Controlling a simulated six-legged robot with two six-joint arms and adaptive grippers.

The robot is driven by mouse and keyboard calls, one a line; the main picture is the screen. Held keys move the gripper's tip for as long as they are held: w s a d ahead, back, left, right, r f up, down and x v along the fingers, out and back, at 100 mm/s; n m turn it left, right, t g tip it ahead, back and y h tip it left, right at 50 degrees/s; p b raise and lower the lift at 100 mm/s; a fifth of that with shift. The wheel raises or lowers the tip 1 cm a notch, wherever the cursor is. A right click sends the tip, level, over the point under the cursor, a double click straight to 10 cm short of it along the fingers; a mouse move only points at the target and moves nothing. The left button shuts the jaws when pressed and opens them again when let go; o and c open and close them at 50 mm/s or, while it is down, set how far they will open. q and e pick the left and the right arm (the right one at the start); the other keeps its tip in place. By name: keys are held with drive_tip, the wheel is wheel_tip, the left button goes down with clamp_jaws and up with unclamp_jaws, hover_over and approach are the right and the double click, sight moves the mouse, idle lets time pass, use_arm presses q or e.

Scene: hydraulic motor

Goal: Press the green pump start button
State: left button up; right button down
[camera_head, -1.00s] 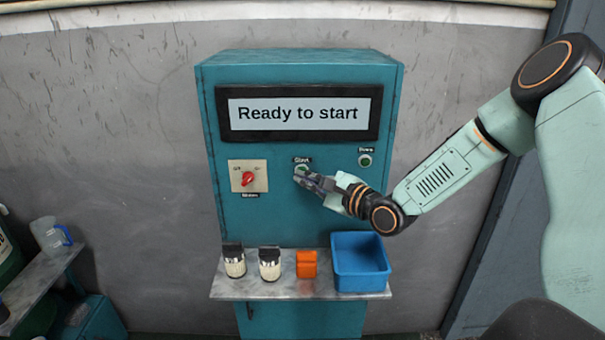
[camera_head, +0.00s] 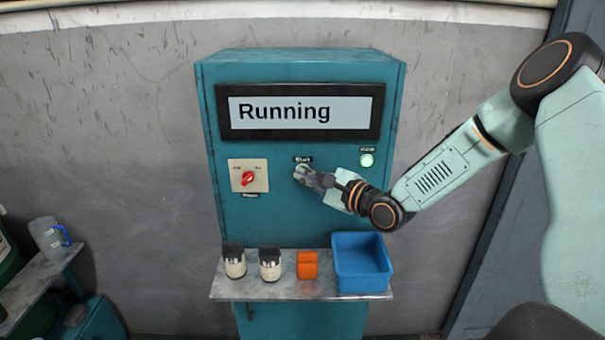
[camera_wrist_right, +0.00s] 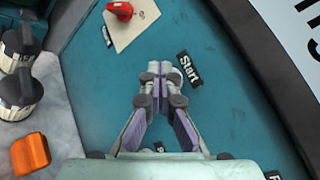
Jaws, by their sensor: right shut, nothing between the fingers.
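The teal cabinet (camera_head: 290,220) carries a display (camera_head: 300,112) that reads "Running". The start button sits under the "Start" label (camera_head: 302,159); my right gripper (camera_head: 299,174) covers most of it, so its green face cannot be made out. The right gripper is shut and empty, its tips at the button. In the right wrist view the shut fingers (camera_wrist_right: 160,72) point at the panel beside the "Start" label (camera_wrist_right: 188,69). I cannot tell whether the tips still touch the button. A green lamp (camera_head: 366,160) on the right of the panel is lit brightly. My left gripper is not in view.
A red rotary switch (camera_head: 248,178) is left of the button. The shelf (camera_head: 240,290) below holds two dark-capped jars (camera_head: 234,265) (camera_head: 270,268), an orange block (camera_head: 307,265) and a blue bin (camera_head: 361,270). A side bench with a jug (camera_head: 48,237) stands at far left.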

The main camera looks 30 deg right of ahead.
drive_tip(key=shift+s, duration=0.1)
drive_tip(key=shift+s+a+f+p, duration=0.15)
drive_tip(key=shift+s+a+p, duration=0.2)
drive_tip(key=shift+s, duration=0.25)
drive_tip(key=shift+s, duration=0.1)
drive_tip(key=s+a, duration=0.1)
drive_tip(key=s+p, duration=0.1)
drive_tip(key=s, duration=0.1)
drive_tip(key=s+a+p, duration=0.1)
drive_tip(key=shift+s+a, duration=0.15)
drive_tip(key=shift+a, duration=0.2)
idle(0.5)
drive_tip(key=shift+d, duration=0.1)
